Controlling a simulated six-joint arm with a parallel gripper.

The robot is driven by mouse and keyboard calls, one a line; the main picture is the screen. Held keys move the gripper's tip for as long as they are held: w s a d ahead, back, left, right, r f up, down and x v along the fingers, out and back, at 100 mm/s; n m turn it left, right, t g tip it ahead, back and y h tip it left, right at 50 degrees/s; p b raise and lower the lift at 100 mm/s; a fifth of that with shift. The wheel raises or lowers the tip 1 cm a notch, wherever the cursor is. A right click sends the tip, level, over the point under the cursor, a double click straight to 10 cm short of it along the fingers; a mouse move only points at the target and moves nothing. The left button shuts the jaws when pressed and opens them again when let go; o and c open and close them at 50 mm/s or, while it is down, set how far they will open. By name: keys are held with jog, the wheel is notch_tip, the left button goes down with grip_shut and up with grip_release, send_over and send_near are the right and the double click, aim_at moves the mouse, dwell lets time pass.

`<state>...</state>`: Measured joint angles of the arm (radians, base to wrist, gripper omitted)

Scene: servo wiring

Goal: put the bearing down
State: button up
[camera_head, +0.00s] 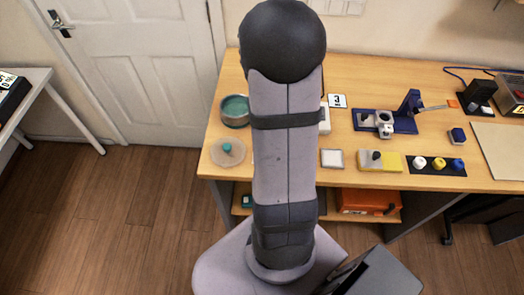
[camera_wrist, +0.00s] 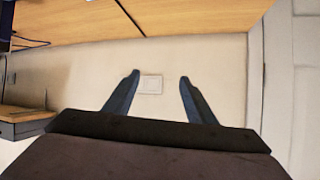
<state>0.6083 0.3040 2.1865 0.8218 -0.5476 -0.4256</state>
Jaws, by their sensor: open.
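My gripper (camera_wrist: 159,78) is open and empty in the wrist view. Its two dark fingers stand apart, with only the distant wall and a white wall plate (camera_wrist: 151,84) between them. In the head view my arm hides the gripper. I cannot pick out the bearing for sure in either view. A small silver-grey part sits at a blue fixture (camera_head: 404,124) on the workbench (camera_head: 300,180), too small to identify. My arm hides part of the bench.
A teal-lined bowl (camera_head: 235,108) and a pale round dish (camera_head: 228,158) stand at the bench's left. To the right are a white square (camera_head: 332,158), a yellow-and-grey block (camera_head: 392,166), a black strip with colored knobs (camera_head: 436,172) and a tan board (camera_head: 500,150).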

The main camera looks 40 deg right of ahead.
jog(key=w+a+f+n+t+y, duration=0.1)
jog(key=w+a+f+n+y, duration=0.2)
jog(key=a+f+n+y, duration=0.3)
jog(key=s+a+f+n+g+y, duration=0.1)
jog(key=s+a+f+n+g, duration=0.1)
jog(key=s+a+n, duration=0.2)
jog(key=s+a+f+n+g+y, duration=0.2)
jog(key=s+a+n, duration=0.2)
jog(key=s+n, duration=0.1)
jog(key=s+a+f+n+g+y, duration=0.1)
jog(key=s+a+f+n+g, duration=0.1)
jog(key=s+a+n+g, duration=0.1)
jog(key=shift+s+a+f+n+y, duration=0.2)
jog(key=shift+s+a+n, duration=0.3)
jog(key=shift+n, duration=0.25)
jog(key=shift+s+a+f+n+y, duration=0.2)
jog(key=shift+s+a+n, duration=0.15)
jog(key=shift+a+n, duration=0.3)
jog(key=shift+d+n, duration=0.1)
jog(key=shift+n, duration=0.3)
jog(key=shift+d+f+p, duration=0.2)
jog(key=shift+f+p, duration=1.25)
jog(key=shift+f, duration=2.2)
